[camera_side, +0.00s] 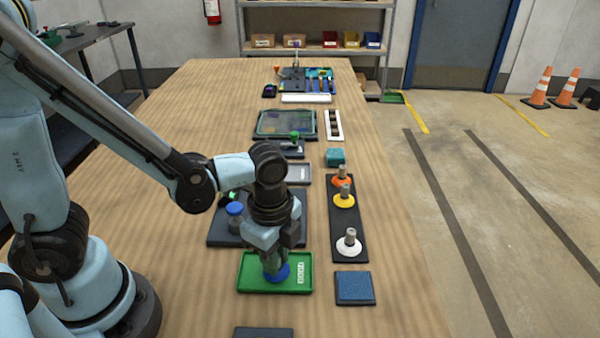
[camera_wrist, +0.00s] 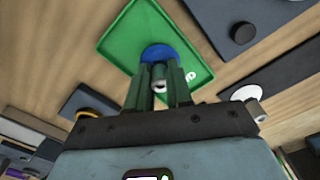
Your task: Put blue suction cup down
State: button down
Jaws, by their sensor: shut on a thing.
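The blue suction cup (camera_side: 279,272) is held at the tip of my gripper (camera_side: 271,262), over the green tray (camera_side: 250,284). In the wrist view the blue cup (camera_wrist: 158,53) shows beyond the fingers (camera_wrist: 160,80), which are shut on its grey stem, with the green tray (camera_wrist: 125,35) behind it. The cup is at or just above the tray floor; I cannot tell if it touches. A dark rack (camera_side: 337,258) to the right holds suction cups in orange (camera_side: 341,181), yellow (camera_side: 344,200) and white (camera_side: 348,247).
A blue pad (camera_side: 355,288) lies right of the green tray. A grey tray (camera_side: 298,174) lies farther back. The table is bare along its left side.

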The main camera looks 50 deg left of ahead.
jog(key=shift+f, duration=0.1)
jog(key=c, duration=1)
grip_release()
notch_tip(320, 180, up, 12)
jog(key=w+a+n+t, duration=0.2)
jog(key=a+n+t, duration=0.5)
jog(key=n, duration=0.8)
jog(key=shift+w+a, duration=0.25)
jog(key=shift+a, duration=1.4)
